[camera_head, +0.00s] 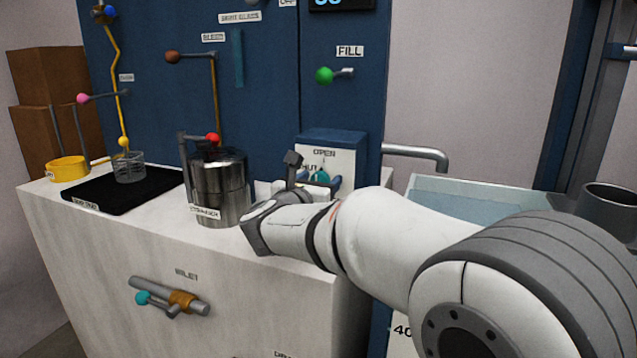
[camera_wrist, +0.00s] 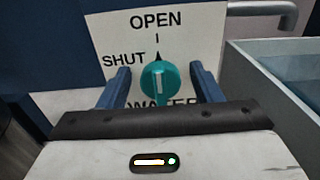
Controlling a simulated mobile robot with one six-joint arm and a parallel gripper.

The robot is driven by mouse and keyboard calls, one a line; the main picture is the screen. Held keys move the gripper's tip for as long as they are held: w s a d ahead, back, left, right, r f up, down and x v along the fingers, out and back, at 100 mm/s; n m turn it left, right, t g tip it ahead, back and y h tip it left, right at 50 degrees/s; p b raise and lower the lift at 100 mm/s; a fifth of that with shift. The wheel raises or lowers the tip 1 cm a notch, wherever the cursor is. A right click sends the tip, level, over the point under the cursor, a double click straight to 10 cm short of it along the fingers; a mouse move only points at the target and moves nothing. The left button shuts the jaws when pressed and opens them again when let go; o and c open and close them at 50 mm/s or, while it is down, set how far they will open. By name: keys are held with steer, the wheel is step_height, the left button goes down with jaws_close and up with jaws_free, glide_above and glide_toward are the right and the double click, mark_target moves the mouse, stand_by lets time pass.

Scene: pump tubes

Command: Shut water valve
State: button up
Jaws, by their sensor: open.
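The water valve is a teal round knob (camera_wrist: 159,84) on a white plate (camera_wrist: 205,28) marked OPEN at the top, SHUT at the left and WATER below. In the head view the knob (camera_head: 321,177) shows on the blue box (camera_head: 332,137), with my wrist in front of the box's lower part.
A metal strainer pot (camera_head: 222,190) stands on the white counter (camera_head: 150,215) left of my wrist. An open light-blue tank (camera_head: 480,205) lies to the right, below a grey pipe (camera_head: 420,152). A teal-handled inlet valve (camera_head: 170,297) is on the counter front.

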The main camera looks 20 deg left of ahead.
steer(key=shift+c, duration=0.2)
steer(key=c, duration=0.9)
steer(key=shift+c, duration=0.2)
steer(key=shift+n, duration=0.3)
steer(key=n, duration=0.4)
steer(key=shift+a+n+p, duration=0.1)
steer(key=shift+n+p, duration=0.2)
steer(key=shift+p, duration=0.1)
steer(key=n+p, duration=0.1)
steer(key=n, duration=0.3)
steer(key=shift+p, duration=0.4)
steer(key=n+p, duration=0.2)
steer(key=n, duration=0.3)
steer(key=shift+a, duration=0.1)
steer(key=shift+f+n+p, duration=0.15)
steer(key=shift+n+p, duration=0.55)
steer(key=shift+n, duration=0.25)
steer(key=shift+f+n+p, duration=0.1)
steer(key=shift+n+p, duration=0.55)
steer(key=shift+n, duration=0.3)
